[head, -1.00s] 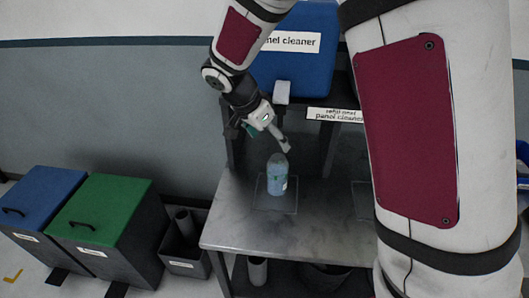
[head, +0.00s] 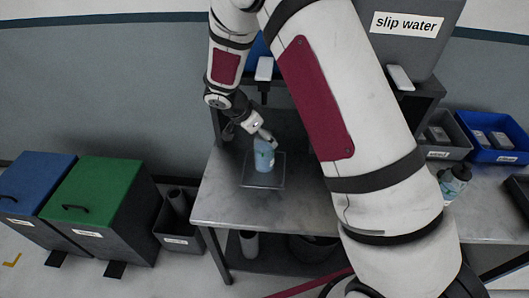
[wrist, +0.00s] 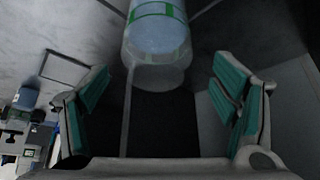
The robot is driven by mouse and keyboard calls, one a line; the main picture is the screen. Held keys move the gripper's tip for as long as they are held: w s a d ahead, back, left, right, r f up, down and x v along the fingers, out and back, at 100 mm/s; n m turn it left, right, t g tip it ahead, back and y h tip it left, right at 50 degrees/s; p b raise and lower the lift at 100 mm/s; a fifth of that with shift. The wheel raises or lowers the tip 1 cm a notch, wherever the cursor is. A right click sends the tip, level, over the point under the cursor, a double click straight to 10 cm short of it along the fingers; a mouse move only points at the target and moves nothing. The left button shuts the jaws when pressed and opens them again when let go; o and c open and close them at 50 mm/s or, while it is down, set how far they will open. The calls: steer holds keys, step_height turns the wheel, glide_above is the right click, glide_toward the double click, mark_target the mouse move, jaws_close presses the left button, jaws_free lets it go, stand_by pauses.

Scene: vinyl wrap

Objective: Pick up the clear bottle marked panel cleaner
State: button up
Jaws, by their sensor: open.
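A clear bottle with pale blue liquid (head: 264,158) stands on a small square tray (head: 276,182) on the grey bench. My gripper (head: 264,136) is at the bottle's upper part in the head view, and its fingers partly cover the top. In the wrist view the bottle (wrist: 157,35) shows with a green-edged label, between and beyond the fingers. My gripper (wrist: 160,72) is open there, with teal pads spread wide and a gap on each side of the bottle. The label's words are not readable.
A grey tank marked slip water (head: 408,45) stands on the shelf at right. A second bottle with a dark top (head: 455,182) stands farther right, near a blue bin (head: 490,155). Green-lidded (head: 95,196) and blue-lidded bins stand left of the bench (head: 215,205).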

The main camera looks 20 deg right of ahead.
steer(key=shift+p+x, duration=0.5)
steer(key=shift+x, duration=2.1)
steer(key=shift+s, duration=0.15)
steer(key=c, duration=1.6)
steer(key=shift+c, duration=0.6)
steer(key=shift+r, duration=0.1)
